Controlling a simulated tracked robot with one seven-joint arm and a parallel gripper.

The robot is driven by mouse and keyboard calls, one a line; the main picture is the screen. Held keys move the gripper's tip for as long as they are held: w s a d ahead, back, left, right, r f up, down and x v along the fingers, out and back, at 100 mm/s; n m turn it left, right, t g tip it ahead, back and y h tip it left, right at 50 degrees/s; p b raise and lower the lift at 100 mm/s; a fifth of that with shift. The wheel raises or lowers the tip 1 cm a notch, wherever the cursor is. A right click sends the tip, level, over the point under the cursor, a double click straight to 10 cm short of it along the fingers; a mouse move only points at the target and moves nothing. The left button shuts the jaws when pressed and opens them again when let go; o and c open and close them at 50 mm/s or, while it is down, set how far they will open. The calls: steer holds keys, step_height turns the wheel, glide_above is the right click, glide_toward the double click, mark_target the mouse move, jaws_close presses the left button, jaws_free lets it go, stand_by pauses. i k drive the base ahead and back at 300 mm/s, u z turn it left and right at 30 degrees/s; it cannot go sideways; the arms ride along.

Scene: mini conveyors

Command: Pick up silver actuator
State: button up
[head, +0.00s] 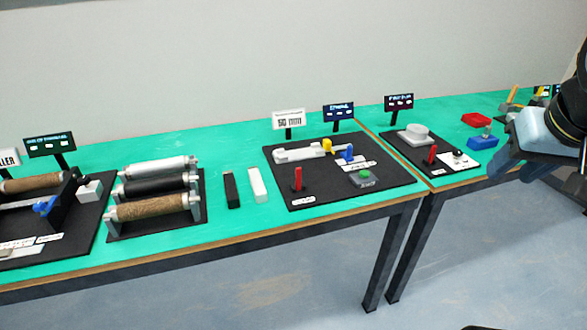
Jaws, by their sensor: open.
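A short pale silver-white bar (257,184) lies on the green tabletop, beside a similar black bar (231,188); it looks like the silver actuator. A longer pale rod-like unit (301,154) sits at the back of the black board just right of it, so I cannot be fully sure which piece is meant. My gripper (512,174) is at the right edge of the head view, far right of both bars. It is open, with nothing seen between its fingers. Part of it is cut off by the frame.
Left of the bars is a rack of rollers (155,210). The black board (340,185) to their right carries a red upright piece (298,179) and a green button box (364,178). Small signs stand behind. Red (476,120) and blue (482,142) bins sit near my gripper.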

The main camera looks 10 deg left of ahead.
mark_target(259, 193)
steer(key=u, duration=0.3)
steer(key=i, duration=0.15)
steer(key=z, duration=1.9)
steer(key=k, duration=2.3)
steer(key=u, duration=1.85)
steer(key=i, duration=0.75)
steer(key=u, duration=0.15)
